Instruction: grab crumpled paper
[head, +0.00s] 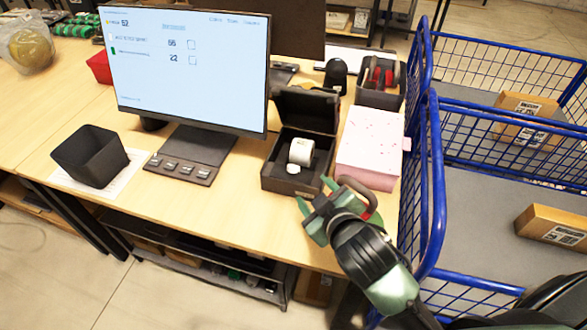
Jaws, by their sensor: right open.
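I cannot pick out a clearly crumpled paper. A white rounded thing (302,151) sits in an open black box (283,186) on the desk, with a smaller white piece (293,169) beside it; I cannot tell whether either is the paper. My right gripper (314,193) has green fingers, spread apart and empty, near the box's front right corner at the desk's front edge. A dark red curved thing (373,205) shows just behind the gripper, partly hidden by it. My left gripper is not in view.
A monitor (188,70) stands left of the box, and a pink box (370,145) right of it. A black bin (91,156) is at the front left. A blue wire cart (433,180) with cardboard boxes (553,228) borders the desk's right side. Bare desk (225,205) lies left of the gripper.

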